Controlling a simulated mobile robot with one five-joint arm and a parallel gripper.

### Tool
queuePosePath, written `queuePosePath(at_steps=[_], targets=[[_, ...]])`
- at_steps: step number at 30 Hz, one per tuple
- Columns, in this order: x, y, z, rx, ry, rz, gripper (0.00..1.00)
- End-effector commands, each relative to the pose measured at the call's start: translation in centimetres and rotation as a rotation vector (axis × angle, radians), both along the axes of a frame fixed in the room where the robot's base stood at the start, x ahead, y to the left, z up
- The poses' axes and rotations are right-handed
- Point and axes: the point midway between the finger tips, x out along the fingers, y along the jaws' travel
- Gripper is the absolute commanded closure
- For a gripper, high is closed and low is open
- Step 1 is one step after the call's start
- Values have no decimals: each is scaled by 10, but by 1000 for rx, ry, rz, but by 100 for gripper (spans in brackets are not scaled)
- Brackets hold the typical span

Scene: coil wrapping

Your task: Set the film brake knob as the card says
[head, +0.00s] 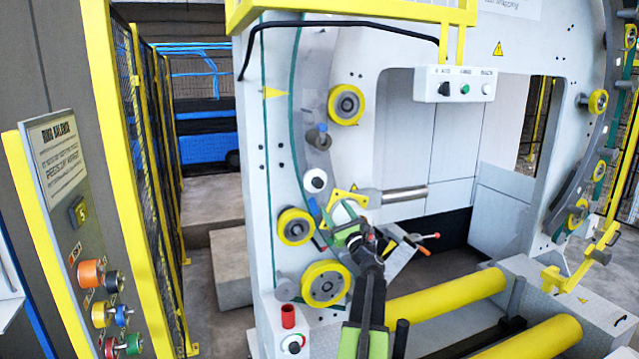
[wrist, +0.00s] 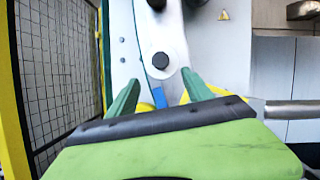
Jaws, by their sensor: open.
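A dark round knob on a white disc (head: 316,181) sits on the ring's carriage plate; I take it for the film brake knob. In the wrist view the dark knob (wrist: 160,61) is ahead, just beyond and between the fingertips, apart from them. My gripper (wrist: 160,92) is open and empty, its two green fingers spread. In the head view my gripper (head: 340,215) is just below and right of the disc. The knob's setting is too small to read. A printed card (head: 56,158) is on the left panel; its smaller text is blurred.
Yellow rollers (head: 295,226) and a metal bar (head: 390,195) are close to my gripper. A control box (head: 454,84) hangs above. Another dial (head: 293,344) is low on the white frame. Yellow fence posts stand left. Coloured spools (head: 90,274) hang on the left panel.

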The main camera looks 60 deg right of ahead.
Motion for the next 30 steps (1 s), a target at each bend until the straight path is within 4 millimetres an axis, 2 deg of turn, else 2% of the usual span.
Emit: queuePosePath(at_steps=[1, 9, 15, 19, 27, 28, 30], targets=[[13, -10, 11, 0, 0, 2, 41], [67, -43, 36, 1, -1, 2, 41], [93, -59, 47, 1, -1, -1, 41], [101, -63, 49, 2, -1, 0, 41], [101, -64, 49, 2, 0, -2, 41], [101, -64, 49, 2, 0, -2, 42], [101, -64, 49, 2, 0, -2, 51]])
